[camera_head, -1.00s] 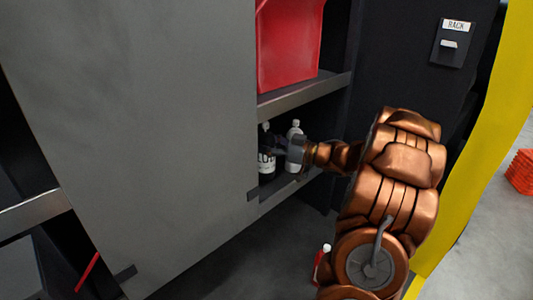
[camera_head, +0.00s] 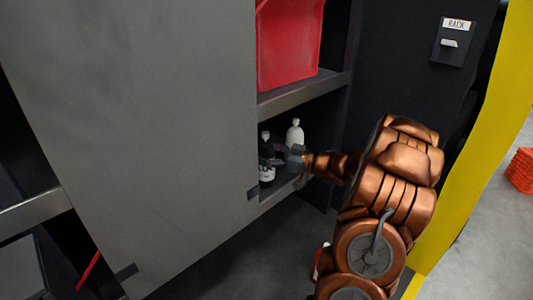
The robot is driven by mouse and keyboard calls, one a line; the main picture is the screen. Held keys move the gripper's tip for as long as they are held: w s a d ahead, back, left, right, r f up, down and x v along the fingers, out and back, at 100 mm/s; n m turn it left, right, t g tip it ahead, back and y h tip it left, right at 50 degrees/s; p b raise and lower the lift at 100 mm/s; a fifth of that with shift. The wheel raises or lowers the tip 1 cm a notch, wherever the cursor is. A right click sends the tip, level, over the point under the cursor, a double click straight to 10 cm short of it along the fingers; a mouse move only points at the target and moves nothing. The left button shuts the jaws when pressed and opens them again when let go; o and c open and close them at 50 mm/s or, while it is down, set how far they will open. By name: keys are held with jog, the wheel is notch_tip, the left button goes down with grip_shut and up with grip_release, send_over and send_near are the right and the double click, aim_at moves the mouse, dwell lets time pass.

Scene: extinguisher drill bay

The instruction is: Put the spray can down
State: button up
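The spray can (camera_head: 267,175) is dark with a white label and a pale top, and stands upright at the lower shelf opening of the grey cabinet. My gripper (camera_head: 270,156) reaches in from the right and is around the can's upper body. Its fingers are small and dark here, but the can has moved along with them, so it appears shut on the can. The can's base is close to the lower shelf (camera_head: 277,197); I cannot tell whether it touches.
A white bottle (camera_head: 295,133) stands behind my gripper on the same shelf. A red bin (camera_head: 290,45) sits on the shelf above. The large grey cabinet panel (camera_head: 150,130) closes off the left side. A red object (camera_head: 318,262) is partly hidden behind my arm near the floor.

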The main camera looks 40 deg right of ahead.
jog(key=shift+r, duration=0.15)
jog(key=b+v, duration=0.1)
jog(key=v, duration=1.1)
jog(key=shift+b, duration=0.3)
dwell(0.5)
